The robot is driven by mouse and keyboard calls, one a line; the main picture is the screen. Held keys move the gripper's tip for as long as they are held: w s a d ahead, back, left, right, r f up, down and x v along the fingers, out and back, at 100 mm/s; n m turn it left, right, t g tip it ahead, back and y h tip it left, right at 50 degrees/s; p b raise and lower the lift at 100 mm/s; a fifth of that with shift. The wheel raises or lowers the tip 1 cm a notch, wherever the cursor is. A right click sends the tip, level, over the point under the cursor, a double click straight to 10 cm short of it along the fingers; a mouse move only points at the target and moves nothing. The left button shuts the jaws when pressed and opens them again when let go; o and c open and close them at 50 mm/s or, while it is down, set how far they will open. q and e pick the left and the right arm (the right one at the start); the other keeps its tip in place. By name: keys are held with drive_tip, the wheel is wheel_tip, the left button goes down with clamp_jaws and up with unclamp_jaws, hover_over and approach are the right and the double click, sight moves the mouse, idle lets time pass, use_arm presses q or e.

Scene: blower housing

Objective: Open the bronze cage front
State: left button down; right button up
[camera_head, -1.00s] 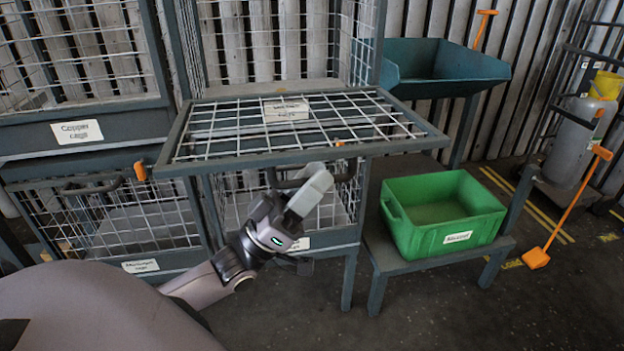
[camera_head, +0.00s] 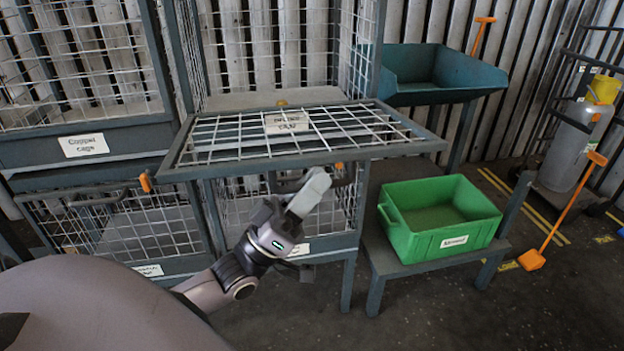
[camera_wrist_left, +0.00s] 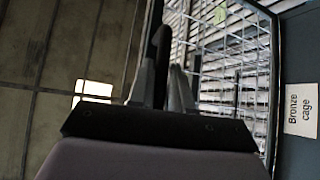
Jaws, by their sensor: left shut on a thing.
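The bronze cage is the lower middle cage in the head view. Its mesh front (camera_head: 238,210) stands upright under a flat mesh panel, and a dark handle (camera_head: 343,181) runs across its upper part. My left gripper (camera_head: 312,185) is at this handle. In the left wrist view, its two fingers (camera_wrist_left: 163,88) are closed around a dark bar (camera_wrist_left: 161,48). The mesh front (camera_wrist_left: 232,65) lies to the right there, beside the "Bronze cage" label (camera_wrist_left: 299,112). The gripper hides part of the handle and front in the head view. My right gripper is not in view.
A flat mesh panel (camera_head: 225,153) juts out above the handle. The copper cage's label (camera_head: 84,145) is at left. A green bin (camera_head: 425,243) sits on a low grey stand at right. A teal hopper (camera_head: 430,95) stands behind. Floor at right is partly clear.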

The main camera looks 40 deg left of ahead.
sight(319, 161)
use_arm(q)
wheel_tip(319, 161, up, 2)
drive_tip(key=shift+r+n+y+p, duration=0.2)
drive_tip(key=shift+n+y+p, duration=0.2)
drive_tip(key=shift+n+p, duration=0.45)
drive_tip(key=shift+r+n+y+p, duration=0.35)
drive_tip(key=shift+r+y+p, duration=0.15)
drive_tip(key=shift+p, duration=0.35)
drive_tip(key=shift+f, duration=0.15)
drive_tip(key=c, duration=1.2)
unclamp_jaws()
drive_tip(key=shift+o, duration=0.2)
drive_tip(key=b+v, duration=0.1)
drive_tip(key=v, duration=0.6)
drive_tip(key=shift+f, duration=0.25)
drive_tip(key=shift+s+f, duration=0.1)
